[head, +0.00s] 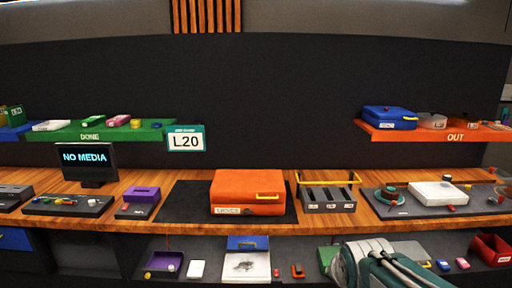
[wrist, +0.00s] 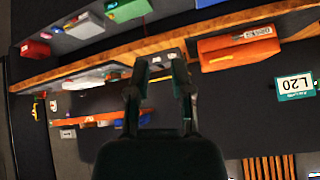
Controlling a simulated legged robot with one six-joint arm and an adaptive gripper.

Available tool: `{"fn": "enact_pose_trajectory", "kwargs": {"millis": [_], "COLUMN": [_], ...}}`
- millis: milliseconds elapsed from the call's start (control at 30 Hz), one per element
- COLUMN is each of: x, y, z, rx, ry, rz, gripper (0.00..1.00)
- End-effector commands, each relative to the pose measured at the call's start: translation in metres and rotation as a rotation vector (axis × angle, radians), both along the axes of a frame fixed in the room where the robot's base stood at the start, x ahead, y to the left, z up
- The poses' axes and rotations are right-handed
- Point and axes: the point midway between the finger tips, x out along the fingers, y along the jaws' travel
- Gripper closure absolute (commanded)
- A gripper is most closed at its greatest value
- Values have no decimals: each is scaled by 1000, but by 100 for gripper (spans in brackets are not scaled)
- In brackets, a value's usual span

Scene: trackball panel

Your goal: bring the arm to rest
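My arm (head: 385,265), teal and light grey, shows at the bottom right of the head view, below the workbench front edge. Its gripper fingers cannot be made out there. In the wrist view, which is upside down, my gripper (wrist: 158,72) has its two dark fingers apart with nothing between them. The fingers appear in front of the bench and the dark back wall, touching nothing that I can see.
The wooden workbench (head: 145,218) carries an orange case (head: 247,193), a slotted grey rack (head: 327,196) and a grey panel with a teal round part (head: 388,196). A lower shelf holds a red bin (head: 490,249) and small items. The dark wall (head: 270,85) between shelves is clear.

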Motion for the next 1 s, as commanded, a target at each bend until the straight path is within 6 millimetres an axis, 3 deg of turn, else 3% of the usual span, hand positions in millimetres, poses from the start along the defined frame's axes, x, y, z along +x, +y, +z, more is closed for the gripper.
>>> {"fn": "enact_pose_trajectory", "kwargs": {"millis": [100, 300, 433, 600, 1000], "x": [-45, -118, -150, -165, -164], "y": [4, 11, 15, 17, 17], "z": [10, 12, 9, 6, 6], "rx": [-37, -87, -103, -111, -111], "ry": [47, 139, 182, 204, 204], "rz": [60, 177, 239, 271, 271], "gripper": [72, 72, 72, 72, 72]}}
